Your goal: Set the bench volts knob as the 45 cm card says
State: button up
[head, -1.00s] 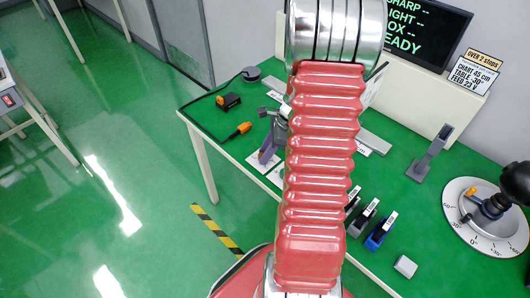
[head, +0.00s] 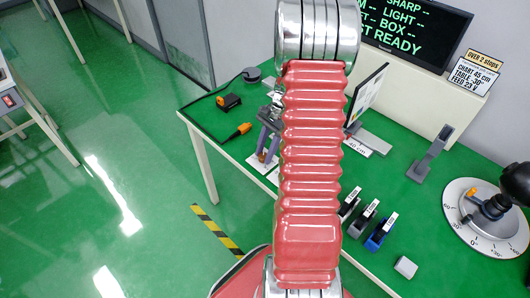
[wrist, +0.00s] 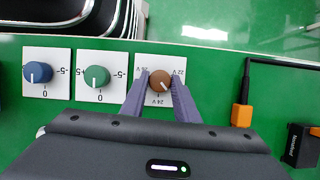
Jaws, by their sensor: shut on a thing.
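The brown volts knob (wrist: 160,83) is on a white plate marked 22 V, 24 V and 26 V in the wrist view. My gripper (wrist: 158,84) is shut on it, one purple finger on each side. The knob's white pointer line seems to lean to the lower right, between the 24 and 22 marks. In the head view my gripper (head: 266,150) is at the bench's left end, partly behind my arm, and the knob is not clear. The 45 cm card (head: 473,77) reads chart 45 cm, table 30°, feed about 25 V; the feed's last digit is blurred.
Blue (wrist: 38,73) and green (wrist: 96,76) knobs stand left of the brown one. A cable with an orange plug (wrist: 241,115) lies to its right. A round dial (head: 487,218) is at the bench's right.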

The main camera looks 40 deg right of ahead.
jog(key=shift+w+n+g, duration=0.15)
jog(key=shift+n+g, duration=0.55)
jog(key=shift+n, duration=1)
jog(key=o, duration=1.1)
jog(key=shift+c, duration=0.2)
jog(key=v, duration=1.3)
jog(key=shift+r, duration=0.4)
jog(key=shift+w, duration=0.1)
